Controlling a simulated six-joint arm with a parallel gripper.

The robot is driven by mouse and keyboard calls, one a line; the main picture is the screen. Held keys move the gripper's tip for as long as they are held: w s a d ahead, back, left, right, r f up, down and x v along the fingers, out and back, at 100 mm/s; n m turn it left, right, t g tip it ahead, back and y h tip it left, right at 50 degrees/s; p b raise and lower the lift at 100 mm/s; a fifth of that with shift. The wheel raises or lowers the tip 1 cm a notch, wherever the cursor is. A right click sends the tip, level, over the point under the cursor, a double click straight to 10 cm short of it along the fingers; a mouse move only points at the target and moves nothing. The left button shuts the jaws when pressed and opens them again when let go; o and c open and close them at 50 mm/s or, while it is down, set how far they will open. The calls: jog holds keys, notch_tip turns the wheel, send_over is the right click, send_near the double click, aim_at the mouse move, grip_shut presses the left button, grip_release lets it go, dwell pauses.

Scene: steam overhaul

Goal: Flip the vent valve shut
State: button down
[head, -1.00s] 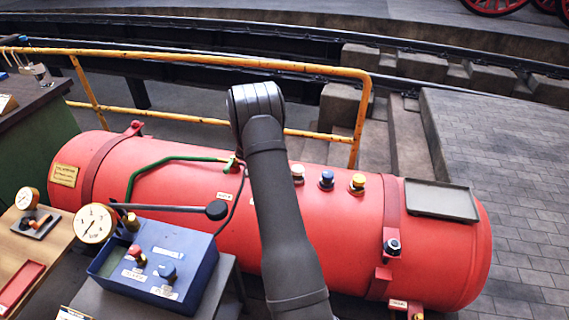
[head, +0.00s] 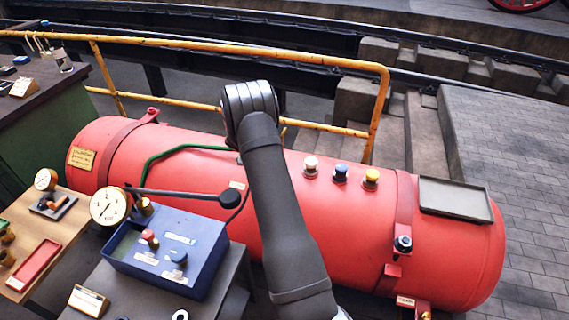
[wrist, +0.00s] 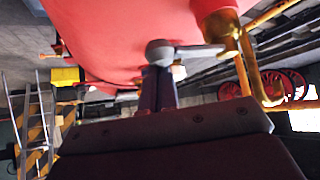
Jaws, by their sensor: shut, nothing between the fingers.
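In the wrist view a brass valve fitting (wrist: 232,40) stands out from the red tank, with a grey lever (wrist: 195,50) running left from it to a rounded end. I take this for the vent valve, but no label on it is readable. My gripper (wrist: 158,72) is shut and empty, its dark fingers close together. Its tips are right at the lever's rounded end; I cannot tell if they touch it. In the head view my arm covers the gripper and this part of the tank.
The red tank (head: 340,235) carries white (head: 311,165), blue (head: 340,173) and yellow (head: 371,178) knobs and a grey tray (head: 455,198). A blue pump box (head: 165,250) with a long black-knobbed lever (head: 170,193) stands left of my arm. A yellow railing (head: 250,48) runs behind.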

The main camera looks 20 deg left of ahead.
jog(key=shift+s+a, duration=0.2)
jog(key=shift+a, duration=0.75)
jog(key=d+r, duration=0.1)
jog(key=d, duration=0.3)
jog(key=a+r, duration=0.6)
jog(key=r, duration=0.1)
jog(key=shift+w, duration=0.35)
jog(key=w+d+f+n, duration=0.1)
jog(key=d+f, duration=0.1)
jog(key=d, duration=0.1)
jog(key=w+d+f+n+t+y, duration=0.1)
jog(key=d+f, duration=0.2)
jog(key=w+d+f+n, duration=0.1)
jog(key=w+d+f, duration=0.1)
jog(key=d+f, duration=0.1)
jog(key=shift+w+t, duration=0.1)
jog(key=shift+t, duration=0.2)
jog(key=shift+w+d+n+t+y, duration=0.15)
jog(key=shift+w+n+t+y, duration=0.25)
jog(key=shift+w+n+y, duration=0.45)
jog(key=shift+w+d+n+t+y, duration=0.15)
jog(key=shift+w+n+t+y, duration=0.35)
jog(key=shift+n, duration=0.55)
